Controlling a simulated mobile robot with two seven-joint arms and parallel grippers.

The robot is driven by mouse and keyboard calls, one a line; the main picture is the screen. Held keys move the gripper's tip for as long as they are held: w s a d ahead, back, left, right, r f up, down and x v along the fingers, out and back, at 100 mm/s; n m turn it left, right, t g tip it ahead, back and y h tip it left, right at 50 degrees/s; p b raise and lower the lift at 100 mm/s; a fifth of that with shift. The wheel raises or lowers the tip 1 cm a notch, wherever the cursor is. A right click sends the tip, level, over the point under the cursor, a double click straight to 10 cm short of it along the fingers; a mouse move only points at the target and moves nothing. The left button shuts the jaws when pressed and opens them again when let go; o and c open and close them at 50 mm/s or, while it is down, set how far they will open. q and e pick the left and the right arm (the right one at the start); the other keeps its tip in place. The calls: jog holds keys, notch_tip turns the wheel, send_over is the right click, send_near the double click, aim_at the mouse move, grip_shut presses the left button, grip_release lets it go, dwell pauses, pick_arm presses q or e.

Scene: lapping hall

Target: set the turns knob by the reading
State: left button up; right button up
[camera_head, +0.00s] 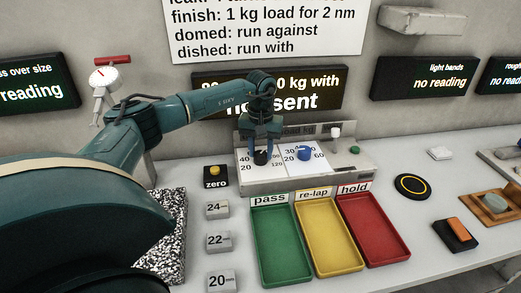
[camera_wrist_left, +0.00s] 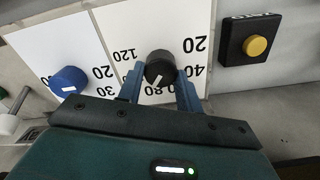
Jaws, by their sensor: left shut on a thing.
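My left gripper (camera_head: 261,150) is shut on a black knob (camera_wrist_left: 160,66) on the sloped panel (camera_head: 300,178). In the left wrist view its fingers stand on both sides of the knob. The knob's white mark points down, toward the printed 80. The numbers 20, 40 and 120 also show around it. A blue knob (camera_head: 304,153) with a white mark sits beside it on its own white scale with 20, 30 and 60. My right gripper is not in view. The screen behind my left arm (camera_head: 325,100) is partly covered; "sent" shows.
A "zero" button (camera_head: 214,171) stands left of the panel. Blocks marked 24 (camera_head: 217,209), 22 and 20 lie below it. Green (camera_head: 262,270), yellow and red trays stand in front of the panel. The light bands screen (camera_head: 440,82) reads "no reading".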

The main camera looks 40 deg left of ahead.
aim_at(261, 153)
pick_arm(q)
jog(key=m, duration=0.5)
jog(key=shift+d+m, duration=0.1)
jog(key=shift+m, duration=0.3)
dwell(0.4)
jog(key=o, duration=1)
notch_tip(261, 153, up, 13)
jog(key=shift+r, duration=0.15)
dwell(0.4)
